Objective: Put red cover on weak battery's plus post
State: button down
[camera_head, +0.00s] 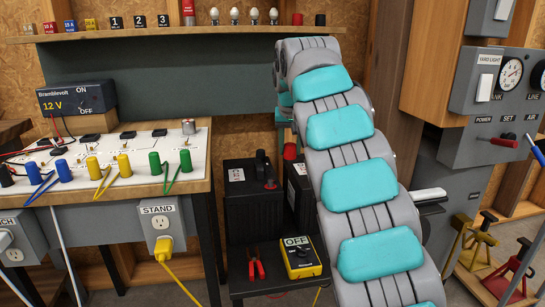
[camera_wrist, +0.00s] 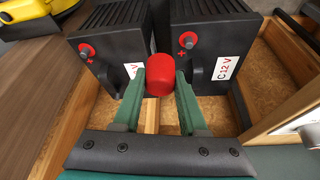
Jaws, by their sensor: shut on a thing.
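My gripper (camera_wrist: 160,92) is shut on the red cover (camera_wrist: 159,74), a rounded cap held between its two green fingertips. The cover also shows in the head view (camera_head: 290,151), beside my arm, which hides most of the gripper there. Two black batteries stand side by side, one at left (camera_wrist: 108,50) and one at right (camera_wrist: 215,45) in the wrist view. I cannot tell which battery is weak.
The workbench (camera_head: 120,190) with colored clips stands at left. A shelf (camera_head: 190,32) with small items runs above. A grey panel (camera_head: 490,130) is at right.

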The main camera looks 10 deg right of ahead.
jog(key=n, duration=0.1)
send_over(270, 180)
jog(key=shift+y, duration=0.3)
notch_tip(270, 180, down, 5)
jog(key=shift+r, duration=0.15)
jog(key=shift+f+b, duration=0.85)
jog(key=shift+f, duration=1.55)
jog(key=shift+d+f+b, duration=0.1)
jog(key=shift+f+b, duration=0.3)
jog(key=shift+f, duration=0.5)
jog(key=shift+c, duration=1.8)
grip_release()
jog(key=shift+r, duration=0.15)
jog(key=v, duration=0.8)
jog(key=s+f+g, duration=0.2)
jog(key=s+f, duration=0.4)
jog(key=s, duration=1.1)
jog(key=s+f+n+g, duration=0.1)
jog(key=s+f, duration=0.6)
jog(key=s, duration=1)
jog(key=s+f+g, duration=0.3)
jog(key=s+f, duration=0.4)
jog(key=s, duration=1.1)
jog(key=shift+f, duration=0.25)
